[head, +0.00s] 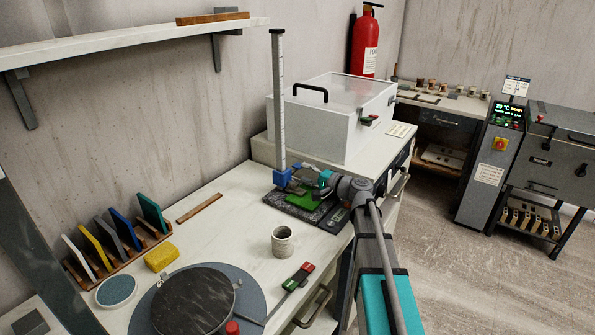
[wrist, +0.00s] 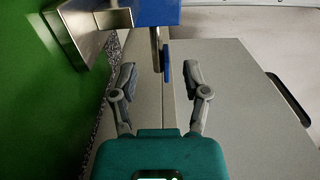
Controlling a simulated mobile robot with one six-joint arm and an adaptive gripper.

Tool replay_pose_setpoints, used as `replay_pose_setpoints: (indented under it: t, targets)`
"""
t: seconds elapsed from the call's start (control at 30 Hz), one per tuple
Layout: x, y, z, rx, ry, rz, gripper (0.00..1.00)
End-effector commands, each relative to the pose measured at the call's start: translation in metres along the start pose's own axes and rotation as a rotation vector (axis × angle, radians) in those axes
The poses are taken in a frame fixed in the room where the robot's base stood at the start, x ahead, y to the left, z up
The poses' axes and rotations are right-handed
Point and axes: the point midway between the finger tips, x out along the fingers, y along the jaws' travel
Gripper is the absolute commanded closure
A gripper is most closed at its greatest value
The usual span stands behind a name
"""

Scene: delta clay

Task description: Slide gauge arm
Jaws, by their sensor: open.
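The height gauge has a tall upright scale column (head: 278,95) and a blue slider (head: 281,178) low on it, above a dark speckled plate (head: 300,208). In the wrist view the blue slider (wrist: 155,12) is at the top edge, with a metal arm (wrist: 78,40) reaching left. A thin metal stem with a blue tab (wrist: 166,62) points down from it. My gripper (wrist: 160,85) is open, its fingers either side of the tab's line, apart from it. In the head view my gripper (head: 318,180) is right of the slider, partly hidden by my wrist.
A green piece (head: 302,201) lies on the plate, and a green surface (wrist: 35,75) fills the wrist view's left. A white lidded box (head: 325,120) stands behind. A cup (head: 283,242), banding wheel (head: 252,285) and racked coloured tiles (head: 120,235) are on the bench.

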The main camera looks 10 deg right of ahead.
Motion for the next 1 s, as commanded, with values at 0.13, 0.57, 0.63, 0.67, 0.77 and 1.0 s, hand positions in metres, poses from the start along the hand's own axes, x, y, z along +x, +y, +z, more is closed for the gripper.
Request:
replay_pose_setpoints:
  t: [0.13,0.57,0.63,0.67,0.77,1.0]
  targets:
    - [0.020,0.000,-0.001,0.000,-0.001,0.000,0.40]
    - [0.037,0.000,0.001,0.000,0.000,0.000,0.40]
    - [0.037,0.000,0.001,0.000,-0.001,0.000,0.40]
    - [0.037,0.000,0.001,0.000,-0.001,0.000,0.40]
    - [0.037,0.000,0.001,0.000,-0.001,0.000,0.47]
    - [0.037,0.000,0.001,0.000,-0.002,0.000,0.92]
